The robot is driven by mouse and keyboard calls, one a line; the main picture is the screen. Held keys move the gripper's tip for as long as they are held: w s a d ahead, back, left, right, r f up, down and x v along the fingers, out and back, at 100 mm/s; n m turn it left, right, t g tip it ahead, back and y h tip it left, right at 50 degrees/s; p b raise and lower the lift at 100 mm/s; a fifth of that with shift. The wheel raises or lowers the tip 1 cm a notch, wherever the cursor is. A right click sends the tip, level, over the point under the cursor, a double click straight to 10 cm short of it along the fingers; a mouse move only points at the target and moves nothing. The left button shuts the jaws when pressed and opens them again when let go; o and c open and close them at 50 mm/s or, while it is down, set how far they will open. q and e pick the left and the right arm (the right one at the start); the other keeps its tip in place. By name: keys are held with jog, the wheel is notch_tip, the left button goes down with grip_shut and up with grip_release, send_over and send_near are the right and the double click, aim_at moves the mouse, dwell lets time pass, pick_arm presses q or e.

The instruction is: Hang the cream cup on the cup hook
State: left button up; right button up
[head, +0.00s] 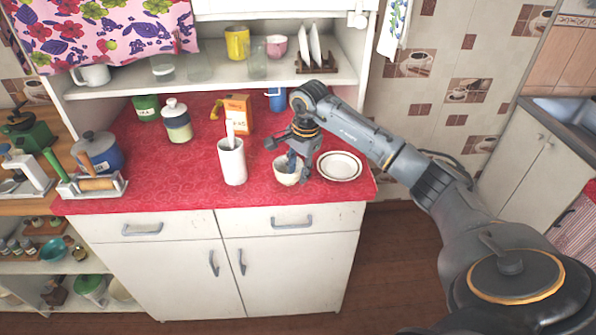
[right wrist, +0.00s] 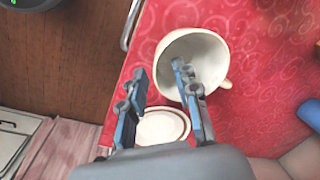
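The cream cup (head: 286,173) stands on the red oilcloth near the counter's front edge, between the white utensil holder and the saucers. My right gripper (head: 298,164) is down at the cup from above. In the right wrist view the cup (right wrist: 215,55) shows its open mouth and its handle on the right. My right gripper (right wrist: 161,70) is open there, one finger over the cup's mouth and the other outside its rim. I cannot tell whether either finger touches it. I cannot make out the cup hook for certain. My left gripper is not in view.
Stacked saucers (head: 340,166) lie just right of the cup. The white utensil holder (head: 232,161) stands to its left. Behind are an orange box (head: 238,113) and a blue mug (head: 276,100). A shelf (head: 205,83) with cups and glasses overhangs the counter's back.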

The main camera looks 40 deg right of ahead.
notch_tip(320, 180, up, 11)
jog(key=s+b, duration=0.1)
jog(key=b, duration=0.1)
jog(key=shift+s+d, duration=0.2)
jog(key=shift+s, duration=0.15)
